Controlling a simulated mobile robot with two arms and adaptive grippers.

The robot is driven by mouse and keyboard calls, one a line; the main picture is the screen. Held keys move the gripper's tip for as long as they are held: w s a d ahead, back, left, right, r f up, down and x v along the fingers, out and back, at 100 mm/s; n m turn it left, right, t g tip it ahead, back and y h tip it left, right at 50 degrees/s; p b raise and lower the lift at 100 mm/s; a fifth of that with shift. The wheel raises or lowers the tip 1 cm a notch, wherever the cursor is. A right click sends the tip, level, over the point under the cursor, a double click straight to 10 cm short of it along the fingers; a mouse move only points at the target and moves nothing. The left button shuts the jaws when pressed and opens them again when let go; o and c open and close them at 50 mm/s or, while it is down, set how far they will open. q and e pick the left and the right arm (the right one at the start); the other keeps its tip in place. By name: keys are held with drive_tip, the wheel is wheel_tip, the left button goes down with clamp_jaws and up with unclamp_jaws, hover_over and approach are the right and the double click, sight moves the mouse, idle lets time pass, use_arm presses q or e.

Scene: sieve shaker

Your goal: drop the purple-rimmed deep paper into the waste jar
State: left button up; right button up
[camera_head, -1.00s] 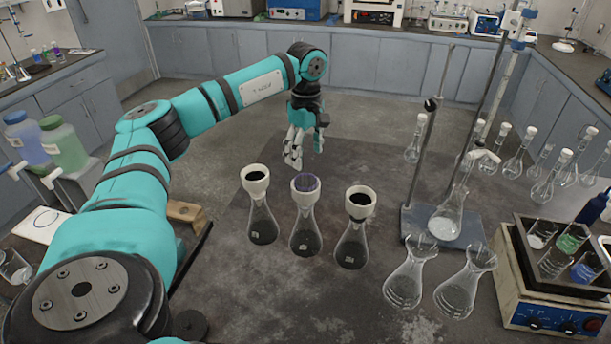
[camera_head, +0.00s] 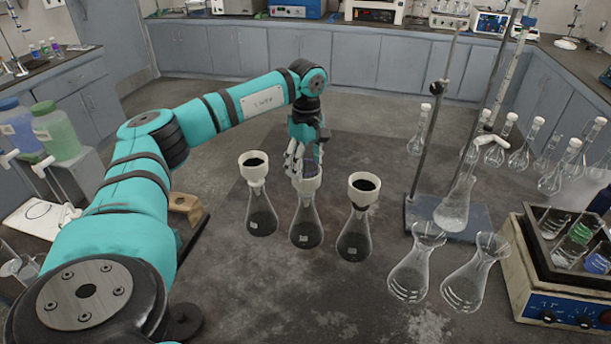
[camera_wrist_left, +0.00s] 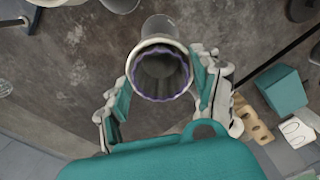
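The purple-rimmed deep paper (camera_wrist_left: 158,76) sits in the white funnel of the middle flask (camera_head: 306,222). Its wavy purple rim shows inside the white funnel rim in the left wrist view, and its inside looks dark grey. In the head view my fingers mostly hide it. My left gripper (camera_head: 306,166) is at the top of the middle funnel. In the left wrist view its fingers stand apart on both sides of the funnel, with no clear grip on the paper. I cannot make out a waste jar for certain. My right gripper is not in view.
Flasks with dark-filled white funnels stand left (camera_head: 262,212) and right (camera_head: 354,232) of the middle one, close by. Two empty flasks (camera_head: 409,275) and a retort stand (camera_head: 425,150) are to the right. A wooden block (camera_head: 186,206) lies left. Bare bench lies in front.

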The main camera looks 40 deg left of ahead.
use_arm(q)
drive_tip(key=c, duration=0.4)
drive_tip(key=shift+s+d, duration=0.1)
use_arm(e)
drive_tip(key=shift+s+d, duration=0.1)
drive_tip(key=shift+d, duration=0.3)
use_arm(q)
drive_tip(key=shift+r+p, duration=0.85)
drive_tip(key=shift+r, duration=0.15)
drive_tip(key=shift+r+p, duration=0.65)
drive_tip(key=shift+r, duration=0.15)
wheel_tip(320, 180, up, 2)
drive_tip(key=shift+r+p, duration=0.25)
drive_tip(key=shift+p, duration=0.8)
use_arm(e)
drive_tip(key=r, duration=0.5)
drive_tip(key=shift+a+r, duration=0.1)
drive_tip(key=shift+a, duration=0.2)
use_arm(q)
drive_tip(key=shift+f, duration=0.1)
